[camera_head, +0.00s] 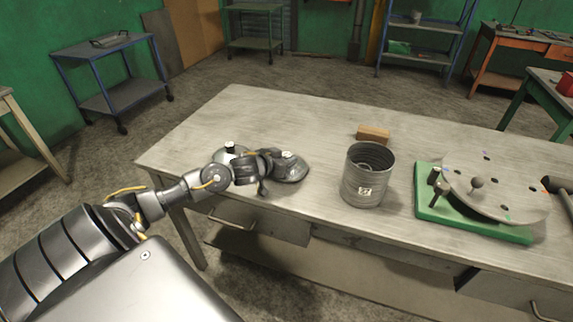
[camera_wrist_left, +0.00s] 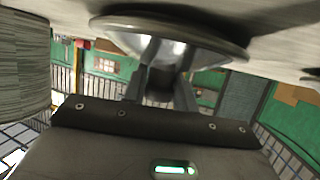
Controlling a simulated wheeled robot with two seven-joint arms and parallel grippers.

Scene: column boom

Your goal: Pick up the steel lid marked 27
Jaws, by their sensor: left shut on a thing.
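A round steel lid (camera_head: 291,170) with a small pale label on top is at the left part of the workbench, at my left gripper (camera_head: 272,160). In the left wrist view the lid (camera_wrist_left: 205,38) is right at the fingers of the gripper (camera_wrist_left: 160,82), which are shut on it. Whether the lid touches the bench is hard to tell. I cannot read a number on either lid.
An open ribbed steel can (camera_head: 366,178) with a label stands right of the lid on the workbench (camera_head: 240,108). A wooden block (camera_head: 373,134) lies behind it. A green base (camera_head: 470,218) with a tilted round plate (camera_head: 500,190) is at the right. The back left of the bench is clear.

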